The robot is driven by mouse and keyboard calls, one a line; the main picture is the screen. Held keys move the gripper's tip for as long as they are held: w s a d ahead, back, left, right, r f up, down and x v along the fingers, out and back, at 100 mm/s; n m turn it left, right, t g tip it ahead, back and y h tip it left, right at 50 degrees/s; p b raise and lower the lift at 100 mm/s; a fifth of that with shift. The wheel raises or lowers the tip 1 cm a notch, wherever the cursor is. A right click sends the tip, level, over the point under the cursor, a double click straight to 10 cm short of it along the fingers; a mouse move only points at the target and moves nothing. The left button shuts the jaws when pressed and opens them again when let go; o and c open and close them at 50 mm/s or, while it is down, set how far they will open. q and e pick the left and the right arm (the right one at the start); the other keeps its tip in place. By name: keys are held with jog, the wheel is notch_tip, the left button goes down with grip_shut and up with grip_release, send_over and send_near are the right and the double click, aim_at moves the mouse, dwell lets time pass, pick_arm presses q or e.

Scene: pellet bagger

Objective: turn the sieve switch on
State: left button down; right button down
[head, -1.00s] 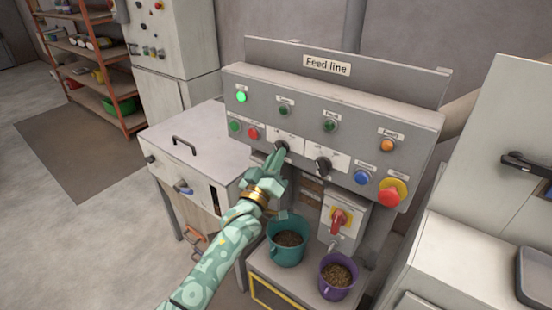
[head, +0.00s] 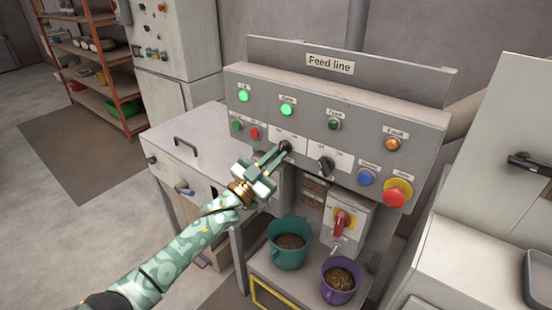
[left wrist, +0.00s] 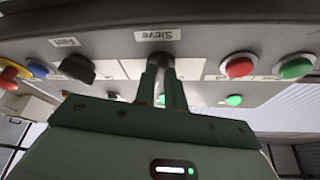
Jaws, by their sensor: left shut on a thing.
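The sieve switch, a dark rotary knob (head: 286,145), is in the middle of the grey Feed line panel (head: 240,77). My left gripper (head: 279,153) is at it with its two fingers shut on the knob. In the left wrist view the fingers (left wrist: 161,75) close around the dark knob (left wrist: 160,58), by the label "Sieve" (left wrist: 158,35). The fingers hide part of the knob, so its pointer is not readable. The second green lamp (head: 287,110) in the top row is lit, as is the first (head: 243,95). My right gripper is not in view.
Another dark knob (head: 326,166) is to the right, then a blue button (head: 365,178) and a red emergency button (head: 395,195). Green (head: 237,125) and red (head: 255,133) buttons are at left. Teal (head: 275,258) and purple (head: 326,290) pellet buckets stand below.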

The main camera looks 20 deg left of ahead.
pick_arm(q)
jog(key=shift+a+m+g+h, duration=0.1)
jog(key=shift+m+g+h, duration=0.35)
jog(key=shift+m, duration=1.05)
jog(key=c, duration=1.5)
grip_release()
jog(key=shift+o, duration=0.2)
jog(key=v, duration=1.6)
jog(key=shift+a, duration=0.2)
